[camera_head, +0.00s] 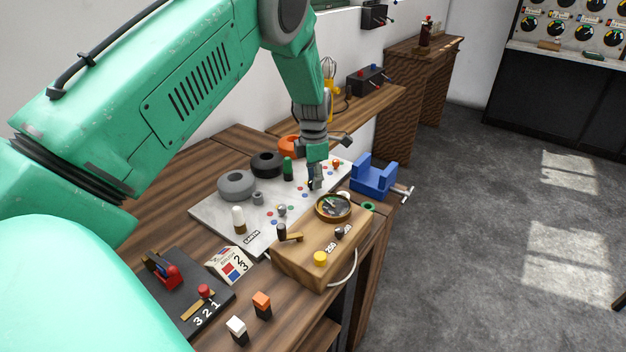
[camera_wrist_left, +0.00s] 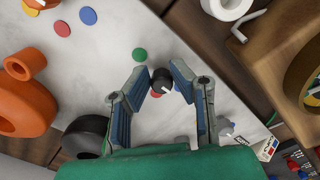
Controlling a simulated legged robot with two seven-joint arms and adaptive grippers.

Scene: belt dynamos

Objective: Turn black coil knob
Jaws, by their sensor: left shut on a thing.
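The black knob (camera_wrist_left: 162,80), with a white mark on its top, stands on the pale board between my left fingertips in the wrist view. My left gripper (camera_wrist_left: 160,79) points down and is shut on this knob. In the head view my left gripper (camera_head: 315,182) reaches down to the board (camera_head: 220,222) and mostly hides the knob. The black coil (camera_head: 266,164) lies on the board to the left of the gripper; part of it also shows in the wrist view (camera_wrist_left: 86,134). My right gripper is not in view.
An orange coil (camera_head: 289,145) and a grey coil (camera_head: 237,184) flank the black one. A green post (camera_head: 288,170) stands close left of the gripper. A wooden meter box (camera_head: 300,257) is in front, a blue vise (camera_head: 373,180) to the right.

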